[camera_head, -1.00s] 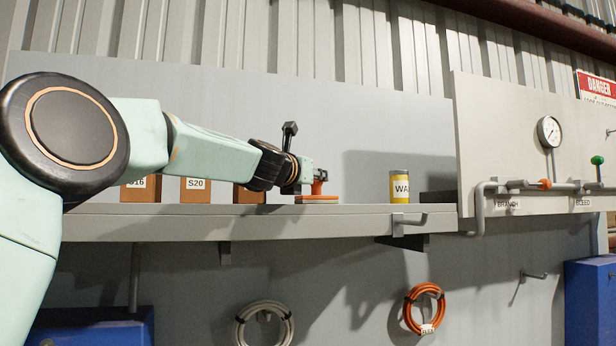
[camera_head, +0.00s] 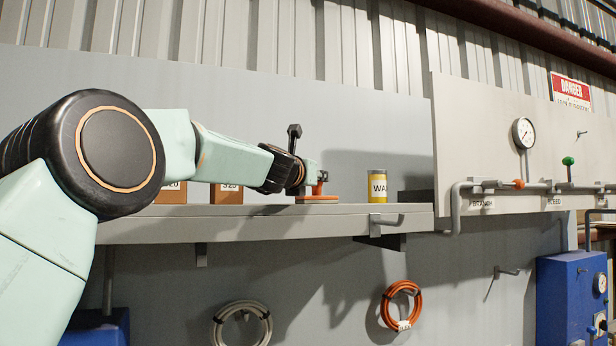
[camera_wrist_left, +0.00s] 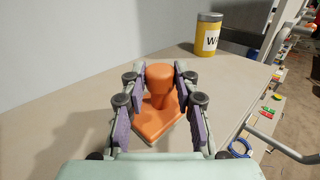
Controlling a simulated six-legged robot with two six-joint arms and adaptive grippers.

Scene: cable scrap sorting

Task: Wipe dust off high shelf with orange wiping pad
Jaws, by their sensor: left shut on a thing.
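The orange wiping pad (camera_head: 317,198) has a flat base and an upright knob. It sits flat at the surface of the high grey shelf (camera_head: 240,225), near its front edge. My left gripper (camera_head: 320,177) is shut on the pad's knob. In the left wrist view the pad (camera_wrist_left: 158,120) stands between the two fingers of the gripper (camera_wrist_left: 158,85), with its base against the shelf top (camera_wrist_left: 60,125). I cannot make out dust on the shelf. My right gripper is not in view.
A yellow can (camera_head: 377,188) stands on the shelf to the right of the pad; it also shows in the left wrist view (camera_wrist_left: 208,36). Brown boxes (camera_head: 226,195) stand behind my left arm. A pipe panel with a gauge (camera_head: 524,133) is at the right. An orange cable coil (camera_head: 401,305) hangs below.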

